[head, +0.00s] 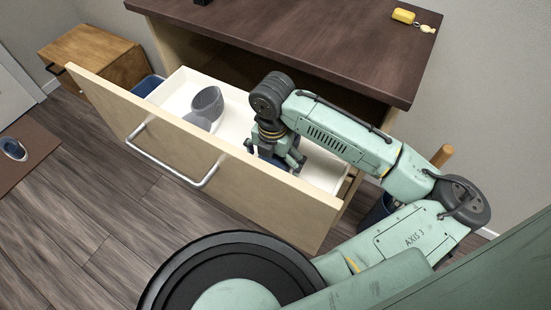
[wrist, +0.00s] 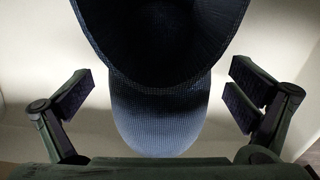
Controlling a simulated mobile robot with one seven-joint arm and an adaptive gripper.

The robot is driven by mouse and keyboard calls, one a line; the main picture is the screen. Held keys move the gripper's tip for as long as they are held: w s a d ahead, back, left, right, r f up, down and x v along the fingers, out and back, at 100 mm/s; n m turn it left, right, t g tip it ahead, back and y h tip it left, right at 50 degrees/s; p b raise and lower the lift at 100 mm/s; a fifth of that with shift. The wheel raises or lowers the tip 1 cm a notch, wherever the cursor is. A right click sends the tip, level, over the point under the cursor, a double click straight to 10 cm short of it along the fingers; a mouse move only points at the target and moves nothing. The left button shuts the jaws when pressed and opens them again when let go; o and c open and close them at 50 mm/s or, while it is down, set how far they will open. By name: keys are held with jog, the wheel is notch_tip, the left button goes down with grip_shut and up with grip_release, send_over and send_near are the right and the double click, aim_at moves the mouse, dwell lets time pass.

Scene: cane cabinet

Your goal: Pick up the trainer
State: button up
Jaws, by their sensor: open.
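A dark blue shoe-like thing with a pale edge (head: 13,149), which may be the trainer, lies on a brown mat at the far left, well away from my gripper. My gripper (head: 277,158) is inside the open drawer, near its right end, pointing down. In the wrist view its two fingers (wrist: 162,100) are spread wide. A dark blue woven, hollow thing like a cap with a brim (wrist: 160,112) lies between and beyond them, with no clear contact. In the head view my gripper mostly hides it.
The pulled-out drawer (head: 130,118) has a pale wooden front and metal handle. A grey cap-like thing (head: 207,101) lies in its middle. The dark cabinet top (head: 300,35) overhangs behind; a yellow item (head: 403,16) sits on it. A wooden box (head: 88,52) stands at upper left.

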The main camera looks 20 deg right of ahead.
jog(key=shift+f, duration=0.4)
jog(key=shift+c, duration=0.2)
jog(key=c, duration=1.4)
